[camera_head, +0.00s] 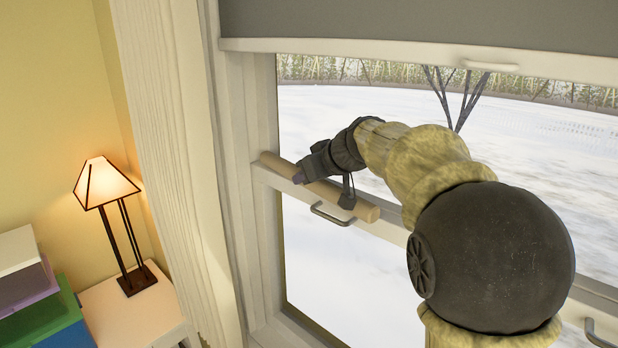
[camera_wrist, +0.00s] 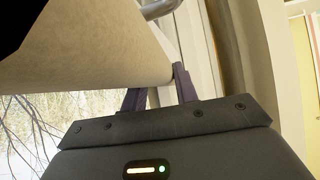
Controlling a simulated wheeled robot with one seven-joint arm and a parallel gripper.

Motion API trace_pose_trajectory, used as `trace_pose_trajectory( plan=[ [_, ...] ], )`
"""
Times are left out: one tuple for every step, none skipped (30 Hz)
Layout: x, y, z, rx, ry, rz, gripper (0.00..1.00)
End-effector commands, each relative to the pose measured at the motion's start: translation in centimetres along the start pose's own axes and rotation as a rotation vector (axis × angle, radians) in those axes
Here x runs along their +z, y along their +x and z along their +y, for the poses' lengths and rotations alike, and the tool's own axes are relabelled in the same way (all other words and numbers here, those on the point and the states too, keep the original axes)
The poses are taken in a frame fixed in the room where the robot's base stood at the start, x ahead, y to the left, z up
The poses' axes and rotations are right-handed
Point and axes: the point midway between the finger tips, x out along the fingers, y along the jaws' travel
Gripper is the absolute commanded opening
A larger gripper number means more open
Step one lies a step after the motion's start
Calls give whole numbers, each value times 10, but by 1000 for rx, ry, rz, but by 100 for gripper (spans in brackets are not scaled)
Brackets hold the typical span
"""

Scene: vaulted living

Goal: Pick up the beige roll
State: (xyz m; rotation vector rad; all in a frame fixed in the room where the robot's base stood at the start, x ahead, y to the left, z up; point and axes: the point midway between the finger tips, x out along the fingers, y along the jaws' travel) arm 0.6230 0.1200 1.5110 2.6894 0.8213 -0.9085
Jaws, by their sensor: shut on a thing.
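The beige roll (camera_head: 366,211) is a long tan cylinder at the window's middle rail in the head view, tilted down to the right. My gripper (camera_head: 322,187) is shut on it, with a finger on either side of its middle part. In the wrist view the roll (camera_wrist: 90,45) runs across the upper left, and its end is by the purple-grey fingers (camera_wrist: 160,88). Part of the roll is hidden behind my gripper in the head view. I cannot tell whether the roll still touches the rail.
The window rail (camera_head: 262,178) has a metal handle (camera_head: 331,216) just below the roll. A grey blind (camera_head: 420,25) hangs above. At the left, a lit lamp (camera_head: 108,190) stands on a small white table (camera_head: 130,315), beside stacked boxes (camera_head: 35,300).

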Motion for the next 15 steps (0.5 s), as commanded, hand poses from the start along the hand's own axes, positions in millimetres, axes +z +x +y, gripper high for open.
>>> trace_pose_trajectory(
  plan=[
    [-2,-1,0,1,-2,2,2],
    [-3,-2,0,0,-3,2,2],
    [-6,-4,0,0,-2,3,2],
    [-8,-6,0,1,-3,4,2],
    [-10,-7,0,2,-3,4,2],
    [-13,-10,0,2,-3,4,2],
    [-15,-12,0,1,-3,4,2],
    [-17,-13,1,2,-2,4,2],
    [-20,-16,0,2,-3,4,2],
    [-23,-17,0,2,-2,4,2],
    [-25,-19,1,3,-3,5,2],
    [-23,-22,0,2,-1,4,2],
    [-19,-26,-2,1,0,4,2],
    [-16,-29,-3,1,0,4,2],
    [-13,-33,-5,1,-1,4,2]
  ],
)
